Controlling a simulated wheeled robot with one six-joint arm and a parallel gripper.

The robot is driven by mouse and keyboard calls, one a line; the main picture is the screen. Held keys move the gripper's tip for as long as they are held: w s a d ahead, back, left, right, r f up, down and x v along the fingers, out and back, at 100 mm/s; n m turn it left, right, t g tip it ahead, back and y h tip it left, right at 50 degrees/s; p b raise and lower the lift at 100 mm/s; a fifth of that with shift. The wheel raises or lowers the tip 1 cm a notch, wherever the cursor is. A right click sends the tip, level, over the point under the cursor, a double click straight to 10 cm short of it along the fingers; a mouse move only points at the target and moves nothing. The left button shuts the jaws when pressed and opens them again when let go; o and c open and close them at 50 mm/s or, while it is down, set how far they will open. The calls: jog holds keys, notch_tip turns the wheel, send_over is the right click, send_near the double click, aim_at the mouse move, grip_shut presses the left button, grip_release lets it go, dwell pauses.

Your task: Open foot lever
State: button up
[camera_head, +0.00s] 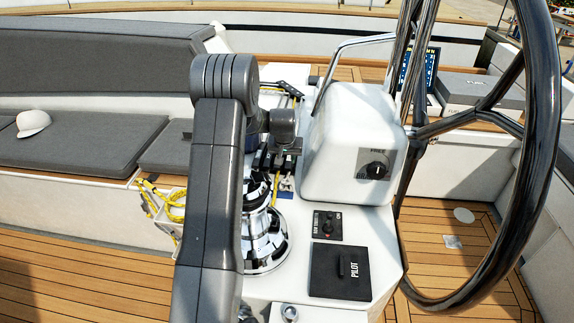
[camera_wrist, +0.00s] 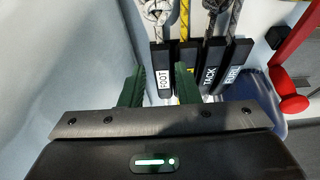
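The foot lever (camera_wrist: 164,82) is a black lever with a white FOOT label, leftmost in a row in the wrist view. My gripper (camera_wrist: 161,72) has its two green fingers apart, one left of the foot lever and one to its right, overlapping the second lever (camera_wrist: 188,55). Whether either finger touches a lever I cannot tell. In the head view the dark lever row (camera_head: 265,160) is partly hidden by my arm.
The tack lever (camera_wrist: 212,62) and furl lever (camera_wrist: 236,62) stand close on the right. A red handle (camera_wrist: 292,103) is further right. In the head view, a chrome winch (camera_head: 266,243), white pedestal (camera_head: 340,130) and steering wheel (camera_head: 545,110) stand nearby.

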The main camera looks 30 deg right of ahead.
aim_at(288, 169)
jog(key=shift+p+x, duration=0.45)
jog(key=shift+x, duration=2.75)
jog(key=shift+c, duration=0.2)
grip_shut()
